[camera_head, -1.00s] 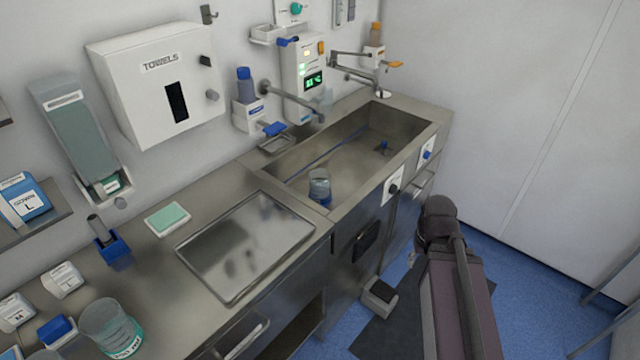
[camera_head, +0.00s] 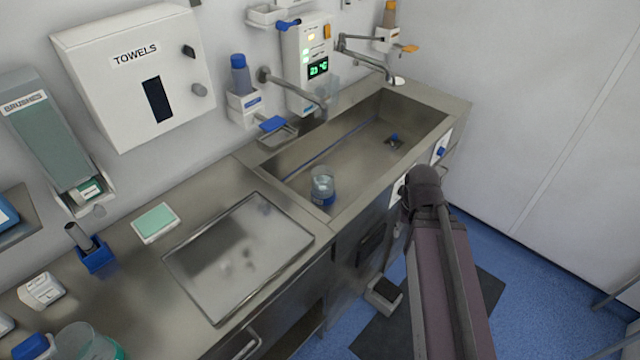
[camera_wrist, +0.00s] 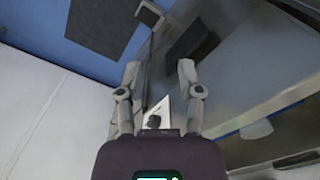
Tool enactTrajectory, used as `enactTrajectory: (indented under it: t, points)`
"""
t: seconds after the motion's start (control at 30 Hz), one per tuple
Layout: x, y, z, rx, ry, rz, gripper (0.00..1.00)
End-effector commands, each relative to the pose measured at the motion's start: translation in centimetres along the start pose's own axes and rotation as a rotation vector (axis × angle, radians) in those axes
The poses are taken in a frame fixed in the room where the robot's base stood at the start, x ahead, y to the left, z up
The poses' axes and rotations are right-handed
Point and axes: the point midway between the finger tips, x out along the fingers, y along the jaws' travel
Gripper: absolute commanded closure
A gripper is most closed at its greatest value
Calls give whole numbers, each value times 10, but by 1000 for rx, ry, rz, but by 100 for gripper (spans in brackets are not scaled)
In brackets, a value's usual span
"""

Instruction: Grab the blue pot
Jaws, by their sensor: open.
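A small blue pot (camera_head: 95,258) with a dark upright handle in it stands on the steel counter at the left of the head view. A clear jar with a blue base (camera_head: 322,187) stands in the sink at its near left corner; I cannot tell which of the two is the task's pot. My gripper (camera_wrist: 158,72) shows in the wrist view with its two fingers apart and nothing between them. It faces the cabinet fronts and floor, away from both vessels. In the head view my arm hides the gripper.
The steel sink (camera_head: 300,155) has a tap over it. A flat metal tray (camera_head: 215,290) and a green-topped pad (camera_head: 155,222) lie on the counter. A clear beaker (camera_head: 85,345) is cut off at the bottom left. A pedal unit (camera_head: 383,295) stands on the floor by the cabinets.

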Motion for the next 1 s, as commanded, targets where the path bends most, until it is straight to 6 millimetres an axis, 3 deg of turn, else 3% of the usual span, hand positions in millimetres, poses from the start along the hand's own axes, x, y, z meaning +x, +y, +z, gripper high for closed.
enactTrajectory:
  t: [0.37, 0.57, 0.77, 1.0]
  points:
    - [0, 0, 0, -1, 0, 0, 52]
    - [-3, -10, -16, -26, 22, -2, 52]
    - [-12, -47, -60, -107, 89, -9, 52]
    - [-28, -119, -130, -241, 212, -28, 52]
